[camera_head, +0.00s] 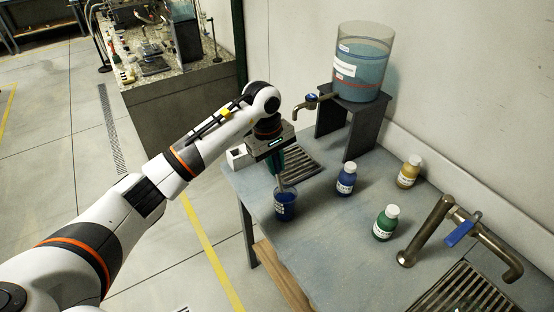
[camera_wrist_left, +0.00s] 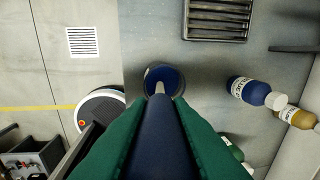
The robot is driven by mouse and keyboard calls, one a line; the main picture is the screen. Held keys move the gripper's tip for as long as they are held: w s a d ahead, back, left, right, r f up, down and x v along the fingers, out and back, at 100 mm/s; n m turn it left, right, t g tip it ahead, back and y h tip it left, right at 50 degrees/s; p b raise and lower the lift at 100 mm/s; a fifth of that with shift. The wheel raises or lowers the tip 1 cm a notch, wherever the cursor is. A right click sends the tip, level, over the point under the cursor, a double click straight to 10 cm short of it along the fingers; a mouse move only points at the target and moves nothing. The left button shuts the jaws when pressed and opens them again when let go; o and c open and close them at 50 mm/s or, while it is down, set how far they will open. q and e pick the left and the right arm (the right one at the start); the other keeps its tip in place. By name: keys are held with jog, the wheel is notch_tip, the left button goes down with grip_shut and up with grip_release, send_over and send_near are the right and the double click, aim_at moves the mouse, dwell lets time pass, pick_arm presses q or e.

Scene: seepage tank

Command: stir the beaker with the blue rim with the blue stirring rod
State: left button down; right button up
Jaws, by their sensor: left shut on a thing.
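The beaker with the blue rim (camera_head: 285,205) stands upright near the left edge of the table and holds dark blue contents. My left gripper (camera_head: 276,168) is above it, pointing down, with green fingers shut on the blue stirring rod (camera_wrist_left: 160,140). The rod's pale lower end (camera_head: 284,186) reaches down to the beaker. In the left wrist view the beaker (camera_wrist_left: 151,75) opens just beyond the fingers, and the rod's tip lies over or inside its mouth. How deep the tip sits cannot be told. My right gripper is not in view.
A blue bottle (camera_head: 346,180), a green bottle (camera_head: 384,223) and a yellow bottle (camera_head: 409,171) stand to the right. A tank (camera_head: 361,65) with a tap (camera_head: 312,99) rests on a dark stand (camera_head: 350,120). A faucet (camera_head: 435,225) is at front right. A white box (camera_head: 238,157) is behind the gripper.

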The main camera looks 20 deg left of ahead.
aim_at(280, 183)
pick_arm(q)
jog(key=shift+w+d+f+b, duration=0.1)
jog(key=shift+d+f+b, duration=0.05)
jog(key=shift+f+b, duration=0.55)
jog(key=shift+d+f+b, duration=0.1)
jog(key=shift+f+b, duration=0.4)
jog(key=shift+f, duration=0.35)
notch_tip(280, 183, down, 3)
jog(key=shift+d+r+b, duration=0.15)
jog(key=shift+b, duration=1)
jog(key=shift+w+d+f+b, duration=0.15)
jog(key=shift+f+b, duration=0.75)
jog(key=shift+f, duration=0.05)
jog(key=shift+d, duration=0.1)
